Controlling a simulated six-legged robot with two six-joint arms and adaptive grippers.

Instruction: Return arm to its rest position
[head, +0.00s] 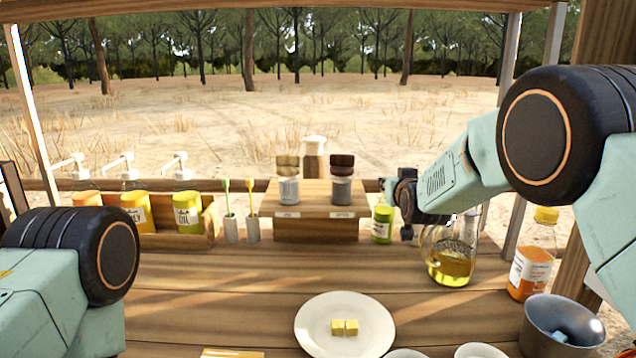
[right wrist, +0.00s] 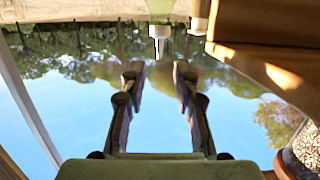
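My right arm comes in from the right in the head view, and its gripper (head: 390,190) is near the small green bottle (head: 382,224) beside the wooden riser. In the right wrist view the gripper (right wrist: 153,76) has its two fingers apart with nothing between them. The upside-down bottle nozzle (right wrist: 160,36) lies beyond the fingertips, apart from them. My left arm shows only as a joint and link at the lower left of the head view; its gripper is out of view.
A white plate (head: 310,338) with yellow cubes (head: 344,327) is at the front. A glass jug (head: 450,266) of yellow liquid stands below my right forearm, with an orange bottle (head: 531,262) and metal pot (head: 540,318) further right. The riser (head: 318,228) holds two shakers. Pump bottles stand left.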

